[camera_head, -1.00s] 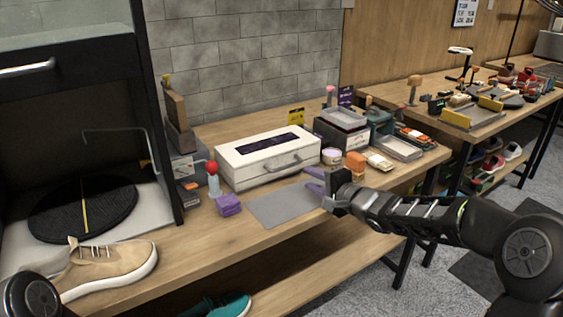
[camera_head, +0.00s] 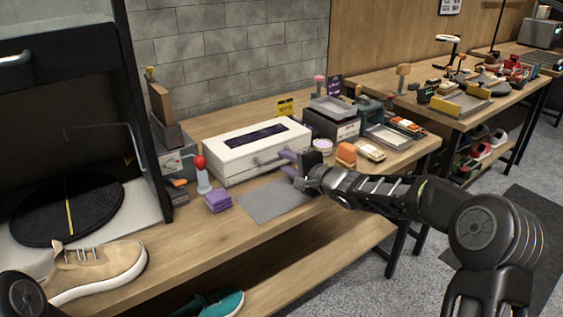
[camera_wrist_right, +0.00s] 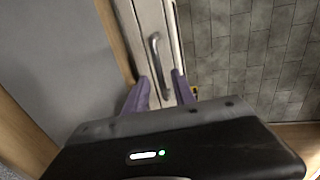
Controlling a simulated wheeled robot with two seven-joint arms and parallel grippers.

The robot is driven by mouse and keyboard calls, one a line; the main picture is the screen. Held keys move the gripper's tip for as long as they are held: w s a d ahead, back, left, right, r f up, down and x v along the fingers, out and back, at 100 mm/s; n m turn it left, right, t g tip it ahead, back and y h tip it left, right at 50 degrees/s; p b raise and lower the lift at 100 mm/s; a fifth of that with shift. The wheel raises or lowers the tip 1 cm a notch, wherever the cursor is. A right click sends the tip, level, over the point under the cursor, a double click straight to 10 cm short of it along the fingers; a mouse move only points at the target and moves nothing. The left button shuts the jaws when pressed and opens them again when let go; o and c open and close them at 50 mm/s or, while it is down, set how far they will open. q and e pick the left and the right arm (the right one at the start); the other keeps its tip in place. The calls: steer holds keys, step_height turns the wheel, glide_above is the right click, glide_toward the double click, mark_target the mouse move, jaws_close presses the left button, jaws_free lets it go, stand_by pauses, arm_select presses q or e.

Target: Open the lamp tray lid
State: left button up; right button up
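The lamp tray is a white box (camera_head: 218,164) on the bench by the wall, with a dark panel (camera_head: 256,135) on its closed lid and a grey bar handle (camera_head: 268,159) on its front. My right gripper (camera_head: 287,163) has purple fingers and is at the right part of the box's front, near the handle. In the right wrist view the gripper (camera_wrist_right: 157,88) has its fingers apart, with the lower end of the handle (camera_wrist_right: 157,55) between them. I cannot tell if they touch it. My left gripper is out of view.
A grey mat (camera_head: 272,203) lies in front of the box. A purple block (camera_head: 218,201), a red-topped bottle (camera_head: 202,177) and an orange brush (camera_head: 346,153) stand close by. A grey tray stack (camera_head: 333,122) is right of the box. A beige sneaker (camera_head: 98,270) lies at front left.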

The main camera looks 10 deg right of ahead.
mark_target(262, 146)
steer(key=shift+x, duration=1.4)
steer(key=shift+c, duration=0.4)
jaws_close()
